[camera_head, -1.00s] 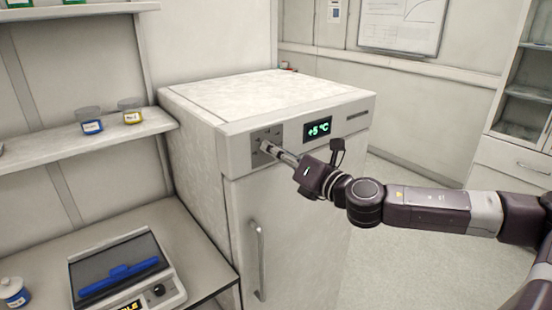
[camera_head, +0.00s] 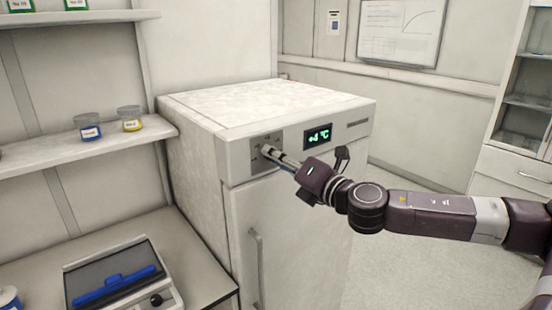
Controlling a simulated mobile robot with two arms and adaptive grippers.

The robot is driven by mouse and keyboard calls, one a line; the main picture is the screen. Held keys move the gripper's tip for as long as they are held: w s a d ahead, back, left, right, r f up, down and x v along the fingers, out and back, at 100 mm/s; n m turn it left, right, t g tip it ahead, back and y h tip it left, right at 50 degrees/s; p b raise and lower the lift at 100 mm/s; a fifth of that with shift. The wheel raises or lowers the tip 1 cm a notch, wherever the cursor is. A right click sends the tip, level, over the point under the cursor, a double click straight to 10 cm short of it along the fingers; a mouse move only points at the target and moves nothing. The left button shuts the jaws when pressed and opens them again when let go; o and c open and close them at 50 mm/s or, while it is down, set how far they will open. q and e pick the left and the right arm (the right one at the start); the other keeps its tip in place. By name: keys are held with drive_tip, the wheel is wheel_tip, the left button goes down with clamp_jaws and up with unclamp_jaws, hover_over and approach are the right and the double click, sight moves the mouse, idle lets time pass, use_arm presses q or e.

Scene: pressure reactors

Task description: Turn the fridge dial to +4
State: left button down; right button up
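The white fridge (camera_head: 290,212) stands in the middle, with a grey dial panel (camera_head: 258,166) at the upper left of its front. The green display (camera_head: 318,136) beside the panel reads +4 °C. My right gripper (camera_head: 268,152) reaches in from the right, with its fingertips at the dial on the panel. The fingers look closed together around the dial, which they mostly hide. The dial's pointer cannot be made out. My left gripper is not in view.
A vertical door handle (camera_head: 256,268) is on the fridge front. A shelf (camera_head: 130,140) with two small jars stands at left, above a counter (camera_head: 190,250) holding a device with a blue bar (camera_head: 116,286). The floor at right is clear.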

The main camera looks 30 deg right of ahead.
drive_tip(key=o, duration=0.5)
drive_tip(key=shift+s+d, duration=0.1)
drive_tip(key=shift+s, duration=0.05)
drive_tip(key=shift+s+d, duration=0.2)
drive_tip(key=shift+s, duration=2.75)
drive_tip(key=shift+s+d, duration=0.2)
drive_tip(key=shift+s, duration=2.75)
drive_tip(key=shift+w+a+f, duration=0.1)
